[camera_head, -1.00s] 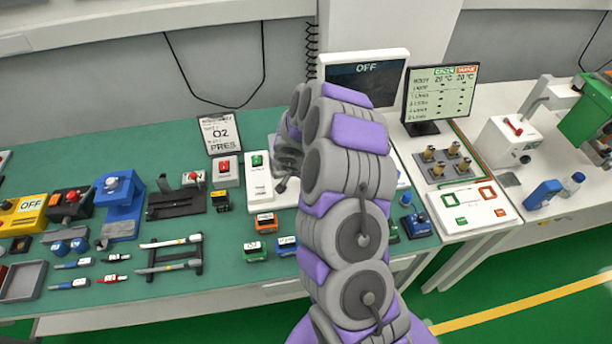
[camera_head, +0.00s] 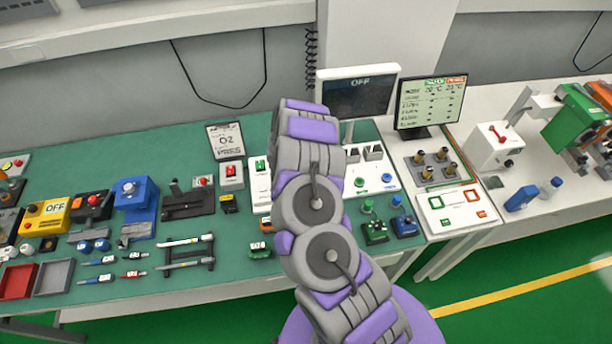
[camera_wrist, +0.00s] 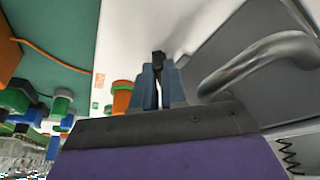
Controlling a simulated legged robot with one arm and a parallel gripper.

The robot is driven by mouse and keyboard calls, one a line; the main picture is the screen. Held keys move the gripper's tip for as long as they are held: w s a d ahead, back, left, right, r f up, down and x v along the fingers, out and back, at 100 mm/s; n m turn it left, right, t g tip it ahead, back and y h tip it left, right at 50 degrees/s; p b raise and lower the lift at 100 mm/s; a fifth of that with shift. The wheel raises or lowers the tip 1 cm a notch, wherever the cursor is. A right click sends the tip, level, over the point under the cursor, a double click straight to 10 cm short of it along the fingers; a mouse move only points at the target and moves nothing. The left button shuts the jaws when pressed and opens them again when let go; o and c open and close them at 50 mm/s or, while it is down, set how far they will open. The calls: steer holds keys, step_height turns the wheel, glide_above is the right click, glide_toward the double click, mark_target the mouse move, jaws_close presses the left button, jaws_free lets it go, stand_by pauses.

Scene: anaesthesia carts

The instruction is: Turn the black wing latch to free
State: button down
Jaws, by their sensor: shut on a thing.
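In the wrist view, my gripper (camera_wrist: 160,85) has two blue-grey fingers close together. They are shut on a small black piece that looks like the black wing latch (camera_wrist: 158,58); its tip shows just past the fingertips. A pale panel surface lies behind it. How far the latch is turned cannot be told. In the head view, my grey and purple arm covers the gripper and the latch.
A curved metal handle (camera_wrist: 258,62) is close to the right of my fingers in the wrist view. An orange and green part (camera_wrist: 121,95) stands at the left. In the head view, a dark OFF screen (camera_head: 357,92) stands behind the arm and a readout monitor (camera_head: 431,101) to its right.

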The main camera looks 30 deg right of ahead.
steer(key=shift+w+a, duration=0.15)
steer(key=shift+a, duration=0.05)
steer(key=c, duration=1.2)
jaws_free()
steer(key=shift+a, duration=0.1)
steer(key=shift+c, duration=0.2)
steer(key=shift+o, duration=0.3)
steer(key=shift+r, duration=0.1)
steer(key=v, duration=1.7)
steer(key=shift+p, duration=0.4)
steer(key=shift+r, duration=0.1)
